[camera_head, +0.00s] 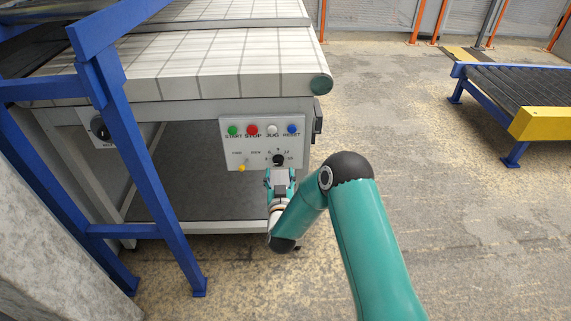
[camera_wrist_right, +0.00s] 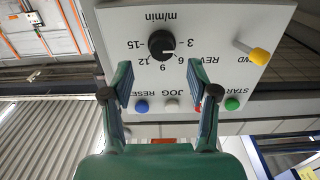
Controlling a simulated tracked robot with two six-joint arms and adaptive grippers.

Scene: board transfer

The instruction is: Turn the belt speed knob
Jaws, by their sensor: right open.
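The belt speed knob (camera_head: 278,159) is a small black round knob on the light control panel (camera_head: 228,128) at the conveyor's end. In the right wrist view the knob (camera_wrist_right: 162,44) sits inside a scale marked m/min, with numbers 3 to 15, seen upside down. My right gripper (camera_head: 280,178) is just below the knob in the head view. In the right wrist view its two fingers (camera_wrist_right: 157,74) are spread apart and empty, with the knob ahead of the gap between their tips. They appear apart from the knob. My left gripper is not in view.
A yellow FWD/REV lever (camera_wrist_right: 259,56) sits beside the knob. Green (camera_head: 233,130), red (camera_head: 252,130), white (camera_head: 272,130) and blue (camera_head: 292,129) buttons line the panel top. A blue frame (camera_head: 130,140) stands left. A roller conveyor (camera_head: 520,85) stands right, with open floor between.

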